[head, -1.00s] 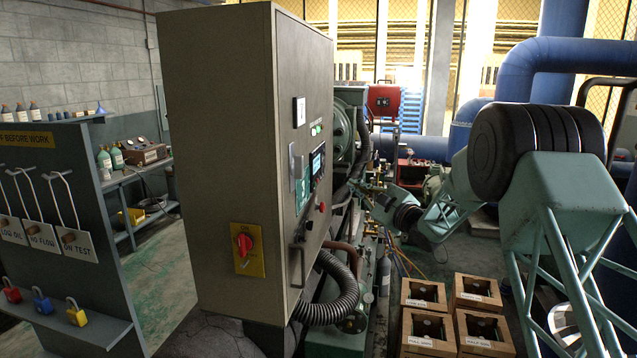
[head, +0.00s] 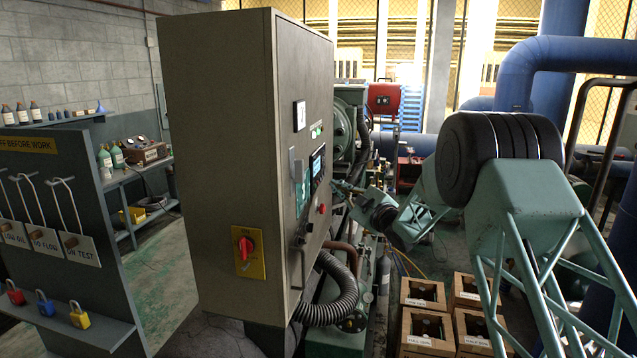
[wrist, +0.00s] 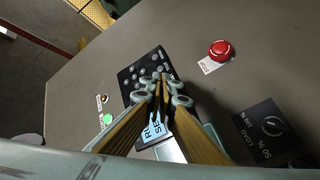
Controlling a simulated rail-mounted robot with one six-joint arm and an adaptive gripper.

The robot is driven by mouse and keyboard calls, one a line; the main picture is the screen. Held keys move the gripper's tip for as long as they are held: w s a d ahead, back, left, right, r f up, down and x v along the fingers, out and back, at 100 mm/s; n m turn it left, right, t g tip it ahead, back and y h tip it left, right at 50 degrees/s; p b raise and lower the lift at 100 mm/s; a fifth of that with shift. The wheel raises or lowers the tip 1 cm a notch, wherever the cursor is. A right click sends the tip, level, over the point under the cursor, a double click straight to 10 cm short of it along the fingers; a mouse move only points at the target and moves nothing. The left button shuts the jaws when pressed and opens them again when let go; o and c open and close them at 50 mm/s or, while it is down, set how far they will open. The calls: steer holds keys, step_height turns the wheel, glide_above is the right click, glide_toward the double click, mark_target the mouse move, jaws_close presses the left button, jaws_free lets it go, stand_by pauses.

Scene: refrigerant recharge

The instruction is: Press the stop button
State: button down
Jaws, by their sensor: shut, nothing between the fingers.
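The red stop button (wrist: 221,49) is a round mushroom head on the grey cabinet face, with a white "STOP" label beside it. It lies up and to the right of my fingertips in the wrist view, apart from them. In the head view the small red button (head: 321,209) shows on the cabinet's side face. My gripper (wrist: 163,82) is shut and empty, its fingers over the dark keypad and display. In the head view my gripper (head: 339,187) is close to the panel; whether it touches is unclear.
The keypad panel (wrist: 147,72) is partly behind my fingers. A green button (wrist: 106,119) sits to the left, a dark load dial (wrist: 270,128) to the right. The cabinet (head: 217,150) also carries a red rotary switch (head: 245,247). Bare panel surrounds the stop button.

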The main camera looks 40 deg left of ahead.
steer(key=shift+s+a+b, duration=0.3)
steer(key=shift+s+a, duration=0.05)
steer(key=shift+a, duration=0.2)
steer(key=shift+s+a+b, duration=0.25)
steer(key=shift+s+a, duration=0.05)
steer(key=shift+a, duration=0.25)
steer(key=shift+s+a+b, duration=0.4)
steer(key=shift+a+b, duration=0.25)
steer(key=shift+b, duration=0.3)
stand_by(1.9)
steer(key=shift+w+d, duration=0.1)
steer(key=shift+d, duration=0.05)
stand_by(0.3)
steer(key=shift+w+d+b, duration=0.3)
steer(key=shift+d+b, duration=0.2)
steer(key=shift+w+d, duration=0.1)
steer(key=shift+d, duration=0.05)
steer(key=shift+w+d+b, duration=0.25)
steer(key=shift+w+d, duration=0.15)
steer(key=shift+d, duration=0.25)
steer(key=shift+w+d+b, duration=0.3)
steer(key=shift+w+d, duration=0.05)
steer(key=shift+d, duration=0.35)
steer(key=shift+w+d+b, duration=0.25)
steer(key=shift+w+d, duration=0.15)
steer(key=shift+d, duration=0.25)
